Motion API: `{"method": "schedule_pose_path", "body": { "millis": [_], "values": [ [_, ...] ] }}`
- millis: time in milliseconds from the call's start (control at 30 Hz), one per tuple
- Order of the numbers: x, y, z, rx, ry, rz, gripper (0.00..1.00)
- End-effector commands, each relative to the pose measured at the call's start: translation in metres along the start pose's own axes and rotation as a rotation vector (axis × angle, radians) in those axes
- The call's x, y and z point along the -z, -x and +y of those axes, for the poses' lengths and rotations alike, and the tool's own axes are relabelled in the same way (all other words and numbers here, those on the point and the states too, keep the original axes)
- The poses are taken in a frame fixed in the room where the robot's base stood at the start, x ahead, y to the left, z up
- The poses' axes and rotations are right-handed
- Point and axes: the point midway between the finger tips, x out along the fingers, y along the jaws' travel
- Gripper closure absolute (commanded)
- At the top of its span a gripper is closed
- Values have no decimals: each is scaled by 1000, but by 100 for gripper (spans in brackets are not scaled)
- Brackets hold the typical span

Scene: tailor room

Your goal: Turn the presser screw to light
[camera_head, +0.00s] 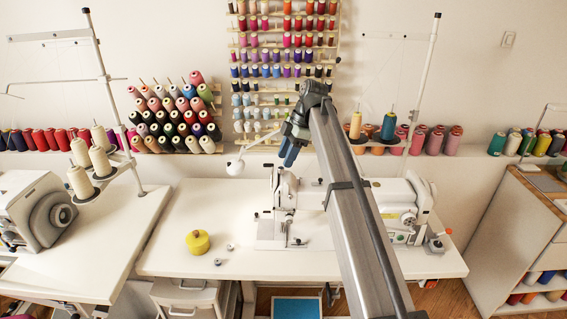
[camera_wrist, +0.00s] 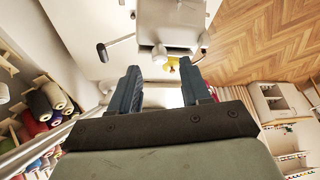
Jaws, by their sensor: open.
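The white sewing machine (camera_head: 340,195) stands on the middle table, its needle head (camera_head: 286,190) at the left end. In the wrist view the head (camera_wrist: 170,20) shows at the top, with a small pale round knob (camera_wrist: 160,52) at its near edge, perhaps the presser screw. I cannot make out a dial or setting marks. My gripper (camera_head: 288,152) is above the machine head, its blue fingers pointing down. In the wrist view my gripper (camera_wrist: 160,72) has its fingers apart and nothing between them. The knob lies just beyond the fingertips, apart from them.
A yellow round pot (camera_head: 198,242) and small metal pieces (camera_head: 219,262) lie on the white table (camera_head: 165,265), left of the machine. A thread stand with cream cones (camera_head: 98,160) and another machine (camera_head: 38,210) are at left. Spool racks (camera_head: 282,70) line the wall behind.

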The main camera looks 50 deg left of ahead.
Motion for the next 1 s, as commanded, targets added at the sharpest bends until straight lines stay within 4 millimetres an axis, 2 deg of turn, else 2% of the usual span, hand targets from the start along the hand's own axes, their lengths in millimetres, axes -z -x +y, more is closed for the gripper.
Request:
{"method": "schedule_pose_path", "body": {
  "millis": [100, 300, 500, 700, 1000],
  "values": [
    [0, 27, 2, -3, 0, 0, 53],
    [0, 64, 2, -2, 1, 0, 53],
    [0, 90, 1, -1, 0, 0, 53],
    [0, 101, 0, 1, 0, 1, 53],
    [0, 103, 0, 1, 1, 0, 53]
  ]
}}
